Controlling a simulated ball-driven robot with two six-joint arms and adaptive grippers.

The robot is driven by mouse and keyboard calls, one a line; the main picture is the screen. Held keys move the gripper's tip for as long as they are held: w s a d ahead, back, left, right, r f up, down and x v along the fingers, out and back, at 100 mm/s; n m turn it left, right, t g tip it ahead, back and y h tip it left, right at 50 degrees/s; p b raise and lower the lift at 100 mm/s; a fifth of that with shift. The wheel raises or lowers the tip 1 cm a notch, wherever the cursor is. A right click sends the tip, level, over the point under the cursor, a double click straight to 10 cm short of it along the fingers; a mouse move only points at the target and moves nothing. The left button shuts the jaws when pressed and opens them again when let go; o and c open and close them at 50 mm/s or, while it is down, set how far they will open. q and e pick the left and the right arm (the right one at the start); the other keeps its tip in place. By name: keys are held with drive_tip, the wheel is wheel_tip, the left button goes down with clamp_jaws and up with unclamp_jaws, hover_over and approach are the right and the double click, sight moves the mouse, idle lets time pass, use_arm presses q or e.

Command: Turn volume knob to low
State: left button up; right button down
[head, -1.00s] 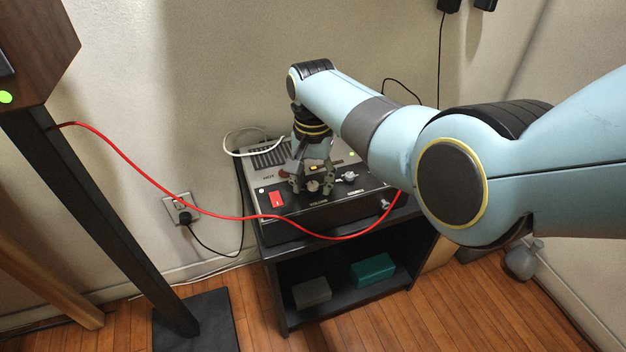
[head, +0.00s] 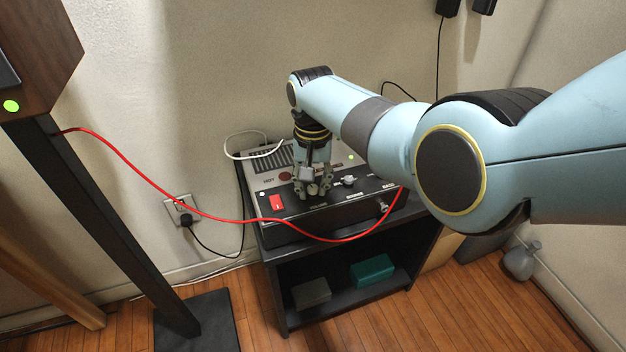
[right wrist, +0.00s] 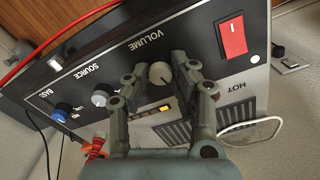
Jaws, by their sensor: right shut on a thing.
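The volume knob (right wrist: 161,74) is a small pale round dial above the printed word VOLUME on the front panel of a dark amplifier (head: 290,228). My right gripper (head: 313,190) points down onto the panel and is shut on the knob. In the right wrist view its two fingers (right wrist: 158,80) stand on either side of the dial. A dark pointer line shows on the knob's face. In the head view the fingers mostly hide the knob. My left gripper is in neither view.
A red rocker switch (head: 276,202) sits left of the knob. The source knob (right wrist: 103,95) and bass knob (right wrist: 60,112) are on its other side. A red cable (head: 235,219) hangs across the amplifier's front. The amplifier stands on a black shelf (head: 283,300).

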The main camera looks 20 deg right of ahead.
sight(313, 188)
drive_tip(key=n+p, duration=0.1)
drive_tip(key=n, duration=0.3)
drive_tip(key=shift+n, duration=0.3)
drive_tip(key=shift+n+p, duration=0.55)
drive_tip(key=shift+n, duration=1.75)
drive_tip(key=c, duration=1.1)
unclamp_jaws()
wheel_tip(313, 188, up, 12)
